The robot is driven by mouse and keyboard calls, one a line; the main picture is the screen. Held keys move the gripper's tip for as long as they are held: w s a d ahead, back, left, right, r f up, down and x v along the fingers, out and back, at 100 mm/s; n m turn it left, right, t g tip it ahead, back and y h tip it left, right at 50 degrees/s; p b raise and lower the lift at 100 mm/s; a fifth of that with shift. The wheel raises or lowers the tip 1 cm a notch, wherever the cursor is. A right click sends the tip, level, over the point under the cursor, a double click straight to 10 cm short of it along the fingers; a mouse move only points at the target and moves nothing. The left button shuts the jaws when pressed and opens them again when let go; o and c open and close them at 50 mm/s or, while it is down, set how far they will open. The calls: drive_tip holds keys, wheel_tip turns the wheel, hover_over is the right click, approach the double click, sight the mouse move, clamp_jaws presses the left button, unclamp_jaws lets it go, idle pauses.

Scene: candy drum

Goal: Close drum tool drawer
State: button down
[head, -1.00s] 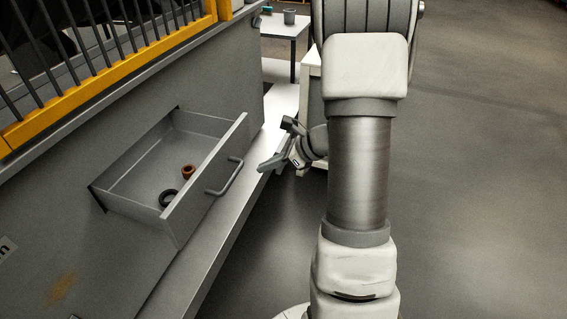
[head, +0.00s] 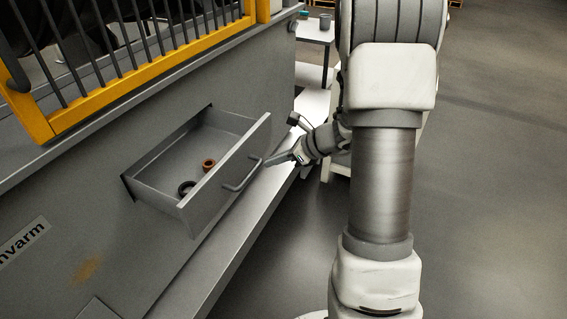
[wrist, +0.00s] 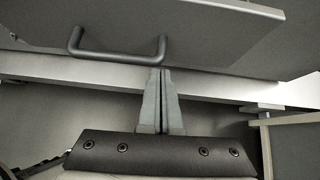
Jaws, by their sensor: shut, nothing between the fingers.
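The grey tool drawer (head: 225,179) stands pulled out of the drum's grey side panel (head: 90,190) in the head view. Its dark bar handle (head: 243,176) is on the drawer front; the handle also shows in the wrist view (wrist: 118,56). My gripper (head: 272,164) is shut and empty, just right of the handle in the head view. In the wrist view the closed fingers (wrist: 162,75) point at the drawer front, with the tips by the handle's right end. I cannot tell whether they touch it. An orange-brown ring (head: 208,165) and a black ring (head: 186,188) lie inside the drawer.
A pale ledge (head: 235,235) runs along the panel below the drawer. A yellow barred guard (head: 150,68) sits above. A small white table (head: 313,32) with a cup (head: 325,21) stands at the back. Open floor (head: 490,200) lies to the right.

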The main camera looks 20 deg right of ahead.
drive_tip(key=p, duration=0.1)
hover_over(216, 155)
drive_tip(key=shift+d, duration=0.25)
drive_tip(key=shift+w+a+r, duration=0.1)
drive_tip(key=shift+w+a, duration=0.05)
drive_tip(key=shift+a, duration=0.05)
drive_tip(key=shift+a, duration=0.1)
